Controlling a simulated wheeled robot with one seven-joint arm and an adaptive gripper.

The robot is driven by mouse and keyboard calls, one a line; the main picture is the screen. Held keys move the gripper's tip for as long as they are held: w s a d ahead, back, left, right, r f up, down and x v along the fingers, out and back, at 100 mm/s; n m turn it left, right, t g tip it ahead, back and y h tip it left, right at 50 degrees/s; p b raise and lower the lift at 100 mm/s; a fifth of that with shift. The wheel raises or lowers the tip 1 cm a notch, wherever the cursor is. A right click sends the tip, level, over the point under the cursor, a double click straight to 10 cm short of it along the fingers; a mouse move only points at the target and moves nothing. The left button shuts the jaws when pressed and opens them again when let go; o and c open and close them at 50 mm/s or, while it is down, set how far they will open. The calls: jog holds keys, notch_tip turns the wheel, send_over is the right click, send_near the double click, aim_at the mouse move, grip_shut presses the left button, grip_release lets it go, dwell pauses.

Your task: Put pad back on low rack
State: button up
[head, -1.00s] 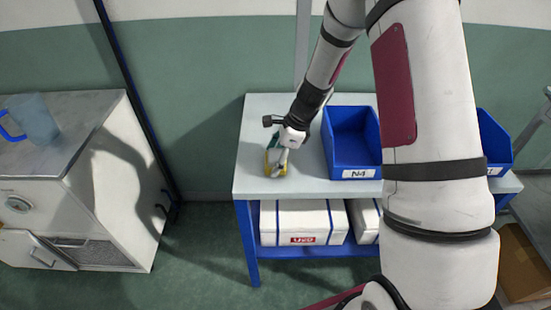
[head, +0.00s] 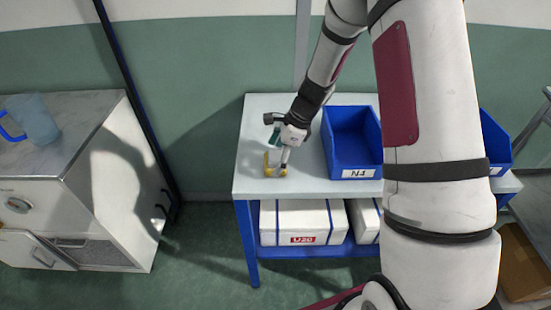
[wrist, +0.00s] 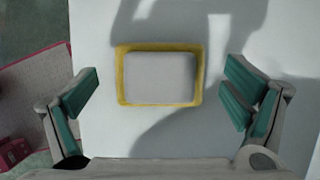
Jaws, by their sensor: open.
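The pad is a grey rectangle with a yellow rim. In the wrist view the pad (wrist: 159,78) lies flat on the pale top, centred between my fingers. In the head view the pad (head: 268,170) is partly hidden by my gripper. My gripper (head: 284,160) is directly above the pad, pointing down. In the wrist view my gripper (wrist: 160,95) is open, its teal fingers apart on either side with clear gaps to the pad. The blue-framed rack (head: 305,185) has a pale top and a lower shelf; the pad is on its top.
A blue bin marked N4 (head: 352,143) stands right of my gripper. Another blue bin (head: 494,143) is farther right. A white box (head: 296,222) fills the left of the lower shelf. A cabinet (head: 95,170) with a blue jug (head: 35,118) stands left. The rack top's left part is clear.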

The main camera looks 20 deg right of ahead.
jog(key=s+d+r+n, duration=0.1)
jog(key=s+r+n, duration=0.15)
jog(key=r, duration=0.65)
jog(key=s+r+n, duration=0.2)
jog(key=s+r, duration=0.2)
jog(key=r, duration=0.5)
jog(key=s+r+n+t+h, duration=0.1)
jog(key=s+r+n, duration=0.3)
jog(key=s+n, duration=0.4)
jog(key=s+a+r+n+t+h, duration=0.1)
jog(key=s+r+n+h, duration=0.2)
jog(key=s+n, duration=0.6)
jog(key=s+r, duration=0.2)
jog(key=s, duration=0.6)
jog(key=shift+s+p, duration=0.25)
jog(key=shift+p, duration=0.05)
jog(key=shift+r, duration=0.25)
